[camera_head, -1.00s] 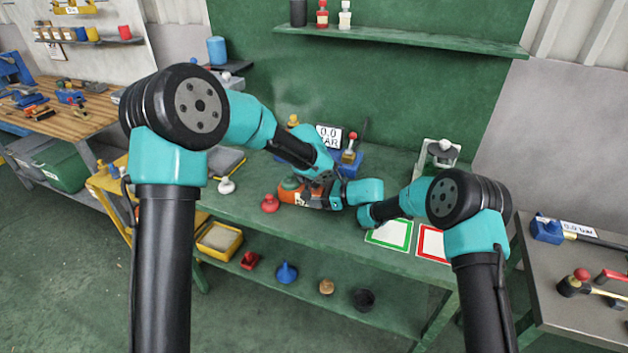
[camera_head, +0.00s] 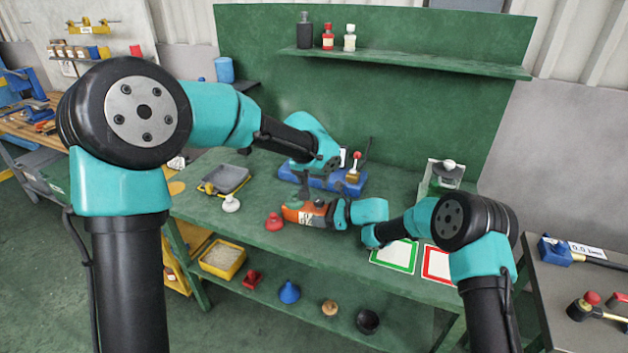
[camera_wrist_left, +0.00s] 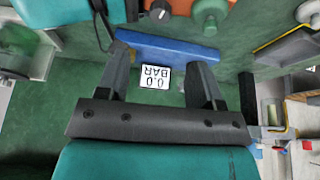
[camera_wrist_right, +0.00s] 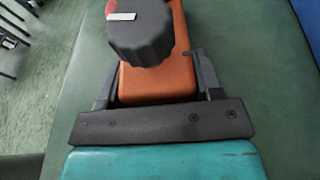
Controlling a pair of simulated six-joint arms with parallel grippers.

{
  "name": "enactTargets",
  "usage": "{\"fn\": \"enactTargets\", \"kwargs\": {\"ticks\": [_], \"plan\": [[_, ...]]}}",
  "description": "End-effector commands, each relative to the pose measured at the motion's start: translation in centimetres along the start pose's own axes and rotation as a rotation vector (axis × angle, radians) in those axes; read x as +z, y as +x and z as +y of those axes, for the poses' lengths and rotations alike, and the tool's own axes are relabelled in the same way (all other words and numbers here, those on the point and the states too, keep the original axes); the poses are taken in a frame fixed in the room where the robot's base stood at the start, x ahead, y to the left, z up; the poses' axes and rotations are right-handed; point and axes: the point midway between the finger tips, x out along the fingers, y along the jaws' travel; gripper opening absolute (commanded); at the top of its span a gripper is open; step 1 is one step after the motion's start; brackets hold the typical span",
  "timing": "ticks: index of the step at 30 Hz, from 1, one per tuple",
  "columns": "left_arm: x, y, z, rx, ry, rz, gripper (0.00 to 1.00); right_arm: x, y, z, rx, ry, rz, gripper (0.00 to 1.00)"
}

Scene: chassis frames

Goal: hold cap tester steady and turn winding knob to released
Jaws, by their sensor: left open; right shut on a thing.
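The cap tester appears to be the orange body (camera_head: 301,212) lying on the green bench; its orange casing also shows in the right wrist view (camera_wrist_right: 158,84). On top is a dark ribbed winding knob (camera_wrist_right: 142,32) with a white mark toward its left side and a red patch beside it. My right gripper (camera_wrist_right: 151,75) is shut on the orange body, one finger along each side. My left gripper (camera_head: 326,164) is open and empty above the bench, behind the orange body.
A blue base (camera_head: 324,178) stands close behind my left gripper. A red knob-like piece (camera_head: 274,222) and a white one (camera_head: 231,203) stand left of the tester. A grey tray (camera_head: 224,180) lies farther left. Green-framed (camera_head: 394,252) and red-framed (camera_head: 437,264) cards lie at the right.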

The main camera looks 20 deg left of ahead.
Motion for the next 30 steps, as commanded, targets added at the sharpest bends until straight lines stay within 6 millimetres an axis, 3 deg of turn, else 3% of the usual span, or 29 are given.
{"fn": "enactTargets", "kwargs": {"ticks": [11, 30], "plan": [[-0.5, 0.3, -0.6, -0.006, 0.064, -0.022, 0.61, 0.0, 0.0, 0.0, 0.0, 0.0, 0.0, 0.46], [-2.9, 1.8, -4.0, 0.087, 0.589, -0.193, 0.61, 0.0, 0.0, 0.0, 0.0, 0.0, 0.0, 0.46]]}}
